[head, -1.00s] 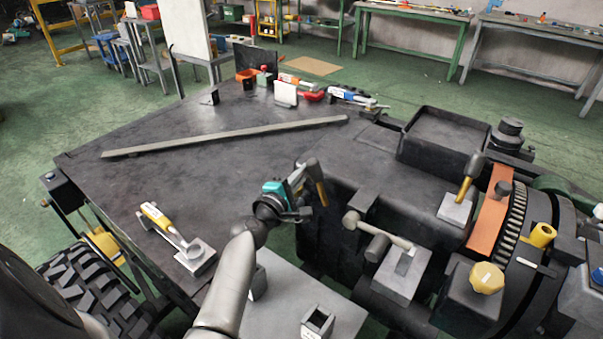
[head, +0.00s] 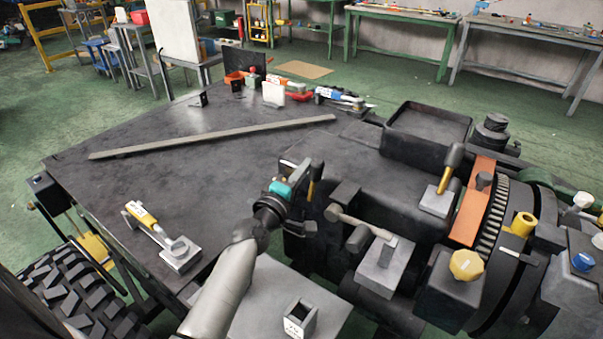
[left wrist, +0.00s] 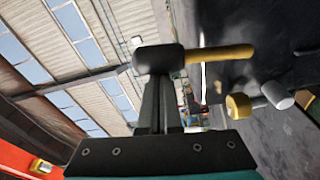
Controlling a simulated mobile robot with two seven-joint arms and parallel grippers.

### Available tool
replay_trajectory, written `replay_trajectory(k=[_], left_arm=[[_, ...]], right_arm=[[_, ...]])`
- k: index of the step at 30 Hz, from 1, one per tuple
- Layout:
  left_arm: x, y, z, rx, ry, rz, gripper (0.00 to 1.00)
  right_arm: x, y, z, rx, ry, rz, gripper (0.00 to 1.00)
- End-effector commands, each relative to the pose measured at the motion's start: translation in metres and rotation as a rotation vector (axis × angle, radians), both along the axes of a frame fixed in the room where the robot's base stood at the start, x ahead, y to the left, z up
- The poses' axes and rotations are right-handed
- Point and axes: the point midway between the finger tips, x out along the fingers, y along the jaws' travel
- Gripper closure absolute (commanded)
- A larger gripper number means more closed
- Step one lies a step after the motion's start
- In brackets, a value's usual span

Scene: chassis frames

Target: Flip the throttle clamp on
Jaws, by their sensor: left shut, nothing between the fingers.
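A lever with a black knob and a yellow stem (head: 312,187) stands beside my left gripper (head: 303,172) at the middle of the head view. I take it for the throttle clamp; no label is readable. Its base is hidden. In the left wrist view the black knob (left wrist: 158,58) is right at the tips of my shut, empty left fingers (left wrist: 160,84), with the yellow stem (left wrist: 222,53) running right from it. It looks close to touching, but I cannot tell contact. My right gripper is out of view.
A similar yellow-stemmed lever (head: 445,180), a grey lever (head: 360,228) and a yellow knob (head: 466,264) stand to the right. A yellow-handled clamp (head: 155,230) lies at the left. A long bar (head: 215,136) crosses the mostly bare black top.

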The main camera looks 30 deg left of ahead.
Motion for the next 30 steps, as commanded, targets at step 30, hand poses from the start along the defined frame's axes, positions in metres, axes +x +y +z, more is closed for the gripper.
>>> replay_trajectory(k=[30], left_arm=[[-0.002, -0.021, -0.002, 0.272, -0.021, 0.000, 1.00]], right_arm=[[0.000, 0.000, -0.004, 0.000, 0.001, 0.000, 0.41]])
